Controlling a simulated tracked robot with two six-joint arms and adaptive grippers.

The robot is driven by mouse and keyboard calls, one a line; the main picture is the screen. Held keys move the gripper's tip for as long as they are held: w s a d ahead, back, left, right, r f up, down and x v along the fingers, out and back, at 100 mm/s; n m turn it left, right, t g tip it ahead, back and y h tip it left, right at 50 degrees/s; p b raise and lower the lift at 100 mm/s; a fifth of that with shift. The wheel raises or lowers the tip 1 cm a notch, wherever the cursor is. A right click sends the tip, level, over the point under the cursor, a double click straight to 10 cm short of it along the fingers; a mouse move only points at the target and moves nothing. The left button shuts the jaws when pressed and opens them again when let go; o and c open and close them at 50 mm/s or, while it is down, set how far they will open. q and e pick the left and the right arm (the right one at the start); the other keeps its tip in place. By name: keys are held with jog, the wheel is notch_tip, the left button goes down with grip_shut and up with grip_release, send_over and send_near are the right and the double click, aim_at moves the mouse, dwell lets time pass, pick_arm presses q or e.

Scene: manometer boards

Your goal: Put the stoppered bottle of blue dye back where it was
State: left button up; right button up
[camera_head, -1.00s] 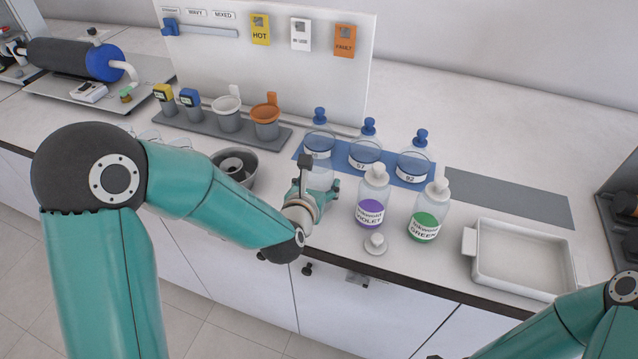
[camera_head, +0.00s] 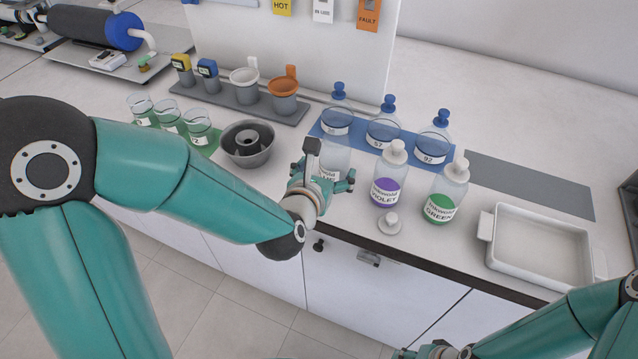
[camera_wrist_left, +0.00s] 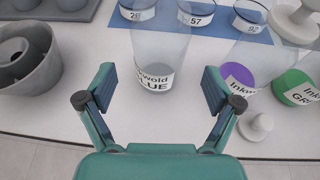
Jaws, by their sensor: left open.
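The bottle labelled BLUE (camera_wrist_left: 160,60) is clear glass and stands upright on the counter. In the wrist view no blue liquid shows in it, and its top is cut off. In the head view the bottle (camera_head: 335,160) is partly hidden by my left gripper (camera_head: 324,180). My left gripper (camera_wrist_left: 158,88) is open, its fingers either side of the bottle's near side, apart from it. A loose white stopper (camera_head: 390,223) lies on the counter by the violet bottle (camera_head: 386,178). Part of my right gripper (camera_head: 440,350) shows at the bottom edge; its jaws are unclear.
The green bottle (camera_head: 446,192) stands right of the violet one. Blue-stoppered flasks stand on a blue mat (camera_head: 360,152) behind. A grey mat (camera_head: 530,185) lies bare at right. A white tray (camera_head: 540,250) is at front right, a grey ring-shaped bowl (camera_head: 248,145) at left.

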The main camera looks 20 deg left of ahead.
pick_arm(q)
jog(key=b+v, duration=0.6)
dwell(0.7)
